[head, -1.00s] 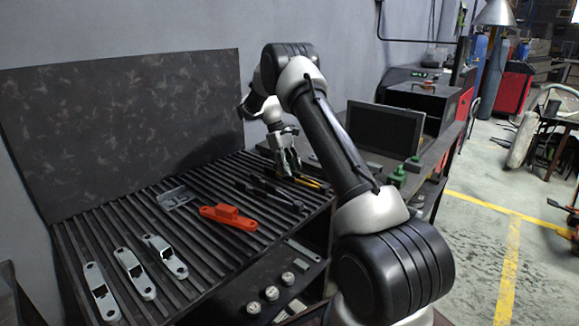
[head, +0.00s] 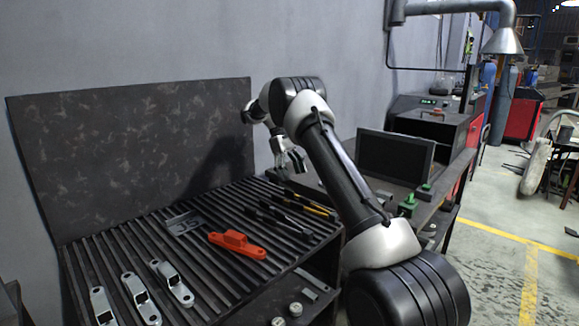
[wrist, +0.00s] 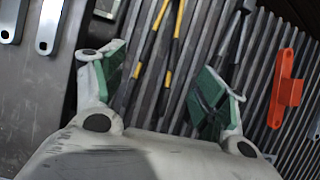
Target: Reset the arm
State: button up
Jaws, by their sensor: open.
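My gripper (head: 290,163) hangs over the back right part of the slatted bench (head: 120,256) in the head view. In the wrist view its two fingers with green pads (wrist: 160,88) stand apart with nothing between them. Pliers with yellow and black handles (wrist: 171,50) lie on the slats beyond the fingers, and they also show below my gripper in the head view (head: 308,203). My arm reaches from the lower right, bent at the elbow.
An orange bracket (head: 237,244) and a flat grey bracket (head: 184,223) lie mid-bench. Several galvanized brackets (head: 174,284) lie at the front left. A dark upright panel (head: 130,150) backs the bench. A dark screen (head: 394,158) stands at right.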

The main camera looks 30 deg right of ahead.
jog(key=shift+v, duration=1.7)
notch_tip(320, 180, down, 6)
jog(key=s+a+m, duration=0.1)
jog(key=s+m, duration=0.1)
jog(key=s, duration=0.1)
jog(key=s+a+r+t, duration=0.2)
jog(key=s+r, duration=0.3)
jog(key=s, duration=0.9)
jog(key=s+a+r+m+t+y, duration=0.1)
jog(key=s+r, duration=0.5)
jog(key=s, duration=0.8)
jog(key=s+a+r+m+t, duration=0.1)
jog(key=s+a+r+t, duration=0.3)
jog(key=s, duration=1)
jog(key=shift+r+t+y, duration=0.4)
jog(key=shift+r+t, duration=0.4)
jog(key=shift+r, duration=0.15)
